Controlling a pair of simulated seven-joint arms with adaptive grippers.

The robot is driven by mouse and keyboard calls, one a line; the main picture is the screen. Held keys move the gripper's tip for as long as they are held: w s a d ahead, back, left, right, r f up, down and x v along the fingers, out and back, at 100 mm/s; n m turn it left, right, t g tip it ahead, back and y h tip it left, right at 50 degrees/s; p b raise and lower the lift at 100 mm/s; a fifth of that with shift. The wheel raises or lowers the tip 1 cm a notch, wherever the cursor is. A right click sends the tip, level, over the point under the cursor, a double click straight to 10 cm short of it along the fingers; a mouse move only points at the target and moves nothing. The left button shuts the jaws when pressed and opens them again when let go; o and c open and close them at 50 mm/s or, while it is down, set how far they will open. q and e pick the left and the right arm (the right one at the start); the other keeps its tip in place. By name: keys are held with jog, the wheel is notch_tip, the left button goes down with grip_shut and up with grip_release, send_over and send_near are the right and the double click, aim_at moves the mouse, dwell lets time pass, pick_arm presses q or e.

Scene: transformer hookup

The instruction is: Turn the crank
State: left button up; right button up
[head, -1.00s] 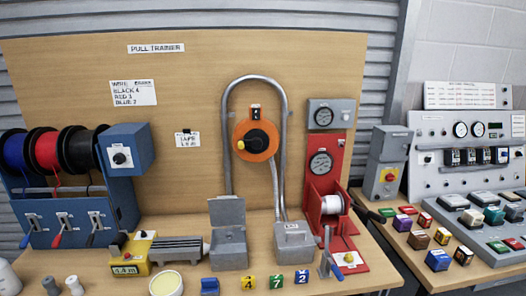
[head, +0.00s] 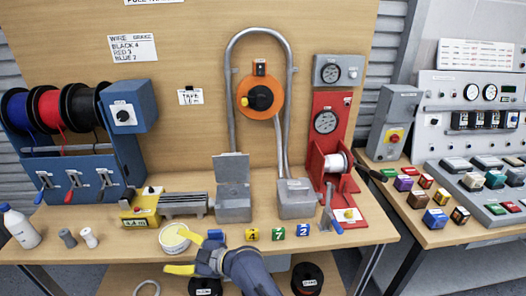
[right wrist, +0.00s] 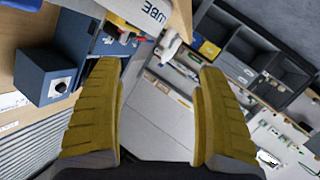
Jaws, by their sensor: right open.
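The orange reel (head: 261,96) hangs on the wooden backboard. It has a black hub crank (head: 260,98) with a small yellow knob (head: 244,101) on its left side. My right gripper (head: 176,252) is low at the bench's front edge, left of and well below the reel, with its yellow fingers pointing left. In the right wrist view the same gripper (right wrist: 158,68) has its fingers wide apart with nothing between them. The reel cannot be made out in the right wrist view. My left gripper is not in view.
A white tub (head: 174,236) and numbered blocks (head: 252,234) stand near my right gripper. Grey boxes (head: 233,203) and a red winch stand (head: 326,140) line the bench. A blue box with a dial (head: 127,107) is left of the reel. A white bottle (head: 20,228) stands far left.

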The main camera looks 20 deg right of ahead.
jog(key=w+d+r+m+t+h, duration=0.1)
jog(key=w+d+r+t+h, duration=0.2)
jog(key=w+d+r, duration=0.45)
jog(key=m+t+h, duration=0.5)
jog(key=m+h, duration=0.4)
jog(key=h, duration=0.4)
send_near(260, 104)
jog(key=x, duration=1.1)
jog(key=shift+r, duration=0.1)
jog(key=shift+c, duration=0.5)
jog(key=c, duration=1.5)
grip_shut()
